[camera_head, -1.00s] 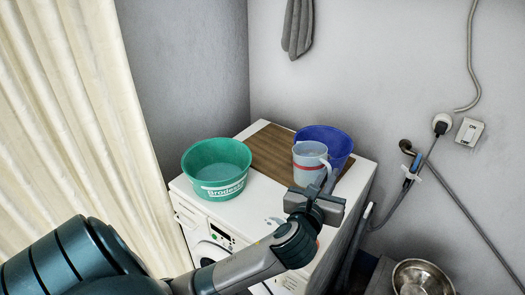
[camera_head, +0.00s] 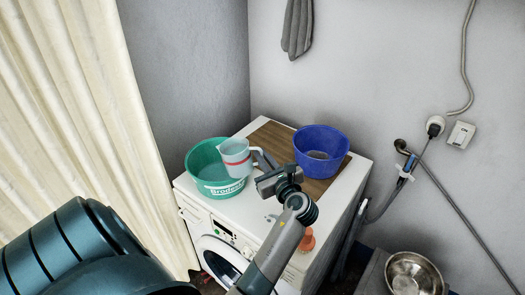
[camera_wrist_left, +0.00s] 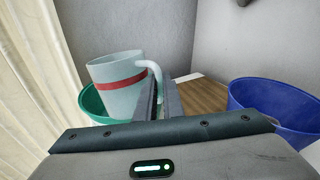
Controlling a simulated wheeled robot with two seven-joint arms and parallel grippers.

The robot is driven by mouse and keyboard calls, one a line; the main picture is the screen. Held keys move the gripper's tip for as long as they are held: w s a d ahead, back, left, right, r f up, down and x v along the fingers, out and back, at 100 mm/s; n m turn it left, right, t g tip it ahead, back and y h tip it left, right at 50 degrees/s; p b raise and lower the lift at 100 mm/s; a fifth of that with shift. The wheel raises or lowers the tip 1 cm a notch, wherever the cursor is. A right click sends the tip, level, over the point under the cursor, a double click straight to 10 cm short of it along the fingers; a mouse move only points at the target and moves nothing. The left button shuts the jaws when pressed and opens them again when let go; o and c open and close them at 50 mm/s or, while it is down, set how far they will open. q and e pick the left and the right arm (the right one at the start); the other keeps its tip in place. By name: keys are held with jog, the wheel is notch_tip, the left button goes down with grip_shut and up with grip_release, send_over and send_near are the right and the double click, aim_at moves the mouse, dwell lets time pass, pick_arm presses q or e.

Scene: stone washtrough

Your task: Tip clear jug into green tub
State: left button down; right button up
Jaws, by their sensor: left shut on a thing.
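The clear jug (camera_head: 236,157), pale with a red band, is tilted a little to the left over the right part of the green tub (camera_head: 205,183). My left gripper (camera_head: 260,162) is shut on the jug's handle, to the right of the jug. In the left wrist view the jug (camera_wrist_left: 118,88) hangs beyond the fingers (camera_wrist_left: 158,103), with the green tub (camera_wrist_left: 93,104) behind and below it. The tub stands upright on the white washing machine. Whether anything is in the jug cannot be told. My right gripper is not in view.
A blue tub (camera_head: 322,143) stands on the brown board (camera_head: 270,148) at the back right of the washing machine (camera_head: 262,210). An orange-red object (camera_head: 307,240) is at the machine's front. A metal bowl (camera_head: 412,275) sits low at the right. The cream curtain (camera_head: 75,120) hangs at the left.

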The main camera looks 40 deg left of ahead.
pick_arm(q)
jog(key=shift+f+b, duration=0.15)
jog(key=shift+b, duration=0.2)
jog(key=shift+f+m+b, duration=0.4)
jog(key=shift+f+b, duration=0.2)
jog(key=shift+b, duration=0.45)
jog(key=shift+f+m+y+b, duration=0.45)
jog(key=shift+m+y+b, duration=0.05)
jog(key=shift+b, duration=0.65)
jog(key=shift+r+p, duration=0.3)
jog(key=shift+p, duration=0.35)
jog(key=shift+d, duration=0.1)
